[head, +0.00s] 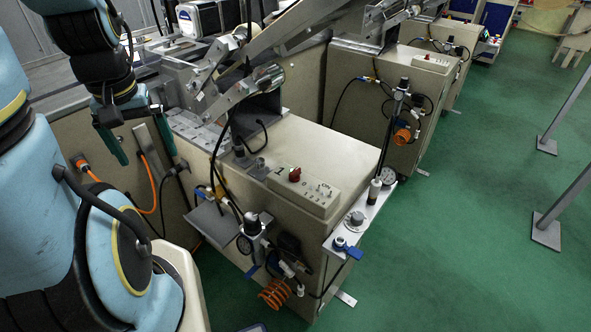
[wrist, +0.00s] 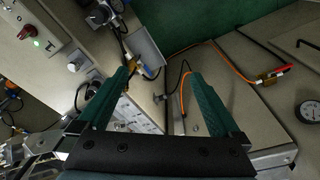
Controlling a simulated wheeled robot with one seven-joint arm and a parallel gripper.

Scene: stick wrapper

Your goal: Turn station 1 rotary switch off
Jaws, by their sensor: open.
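The station 1 rotary switch is a small red knob (head: 295,174) on a pale control box (head: 318,204) marked "1", on top of the beige machine cabinet (head: 325,150). In the wrist view the red knob (wrist: 27,32) is at the upper left, near a small green light (wrist: 36,43). Its exact turn position is too small to tell. My gripper (head: 150,158) is open and empty, left of the cabinet and well apart from the switch. In the wrist view its two teal fingers (wrist: 159,80) are spread with nothing between them.
A metal chute (head: 300,30) slopes down to the cabinet, behind the switch. Gauges and hoses (head: 255,235) stand at its front, and a side shelf with a blue valve (head: 347,248) is at the right. Similar stations stand behind. The green floor (head: 455,220) at right is mostly clear.

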